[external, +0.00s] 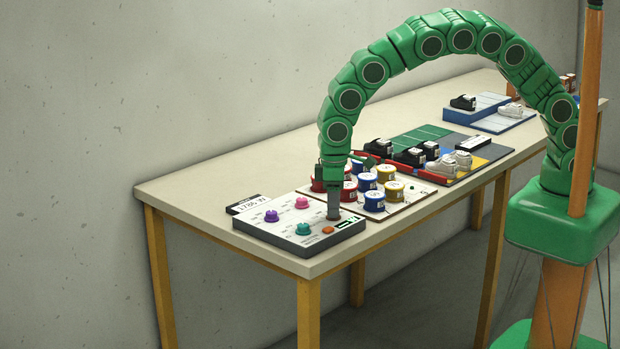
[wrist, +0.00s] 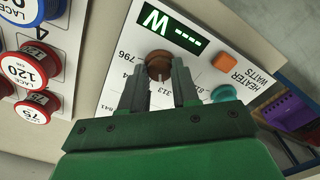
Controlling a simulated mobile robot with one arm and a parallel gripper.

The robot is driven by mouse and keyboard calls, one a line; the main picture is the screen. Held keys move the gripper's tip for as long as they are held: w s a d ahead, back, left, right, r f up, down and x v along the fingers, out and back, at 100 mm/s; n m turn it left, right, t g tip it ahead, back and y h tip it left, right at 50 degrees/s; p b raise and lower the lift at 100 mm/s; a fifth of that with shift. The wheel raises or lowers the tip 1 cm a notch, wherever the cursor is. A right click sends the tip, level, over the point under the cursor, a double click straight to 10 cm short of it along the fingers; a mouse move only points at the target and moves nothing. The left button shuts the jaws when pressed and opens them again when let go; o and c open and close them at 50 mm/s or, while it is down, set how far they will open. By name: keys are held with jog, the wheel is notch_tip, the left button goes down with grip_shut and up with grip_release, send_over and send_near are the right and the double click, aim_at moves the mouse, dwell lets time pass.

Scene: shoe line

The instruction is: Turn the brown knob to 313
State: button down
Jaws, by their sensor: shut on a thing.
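The brown knob (wrist: 158,62) sits on the white heater panel (wrist: 225,52), just below the dark display (wrist: 171,29) in the wrist view. My gripper (wrist: 157,76) points down at it with one finger on each side, shut on the knob. Printed numbers surround the knob; 796 is at the left, and 313 shows between my fingers. The fingers partly hide the scale, and I cannot tell the knob's exact setting. The display shows W and dashes. In the external view my gripper (external: 333,213) stands upright over the panel's right part and largely hides the knob.
The panel also carries purple (external: 271,216), pink (external: 302,202) and teal (external: 302,229) knobs and an orange button (external: 328,230). A card reading 1786 W (external: 247,205) stands behind. Red, blue and yellow tins (external: 374,200) stand close to the right of my gripper.

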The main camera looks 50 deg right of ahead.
jog(key=shift+n, duration=1)
jog(key=c, duration=0.8)
grip_release()
notch_tip(320, 180, up, 8)
jog(key=shift+f, duration=0.1)
